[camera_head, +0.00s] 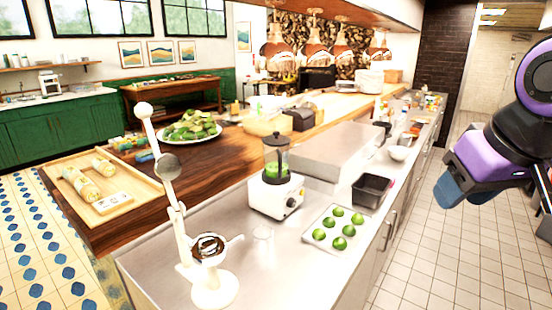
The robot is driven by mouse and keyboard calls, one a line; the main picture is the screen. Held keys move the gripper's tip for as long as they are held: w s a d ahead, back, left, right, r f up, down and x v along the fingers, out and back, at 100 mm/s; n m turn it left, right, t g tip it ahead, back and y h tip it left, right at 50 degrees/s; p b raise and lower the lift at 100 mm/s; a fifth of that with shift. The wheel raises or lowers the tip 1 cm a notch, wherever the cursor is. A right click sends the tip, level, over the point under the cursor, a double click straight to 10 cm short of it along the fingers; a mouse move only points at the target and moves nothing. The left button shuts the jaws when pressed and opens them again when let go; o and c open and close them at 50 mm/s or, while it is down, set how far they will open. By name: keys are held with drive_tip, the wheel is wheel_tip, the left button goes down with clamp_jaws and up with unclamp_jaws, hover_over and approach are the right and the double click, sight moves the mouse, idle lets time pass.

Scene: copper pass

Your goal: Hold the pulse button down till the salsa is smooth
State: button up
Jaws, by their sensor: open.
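The blender (276,194) stands upright on the steel counter near the picture's middle. Its white base carries a clear jar with a black lid, and green salsa (275,171) sits low in the jar. A dark knob or button (292,203) shows on the base's front right face; I cannot tell which control it is. My gripper (462,192) is at the far right, over the tiled floor, well apart from the blender. It looks empty, and part of my arm is cut off by the picture's edge.
A white lever press (212,288) stands front left of the blender. A tray of limes (313,236) lies to its right, with a black bin (371,190) behind. The tiled floor (420,250) right of the counter is clear.

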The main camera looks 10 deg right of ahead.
clamp_jaws()
idle(1.7)
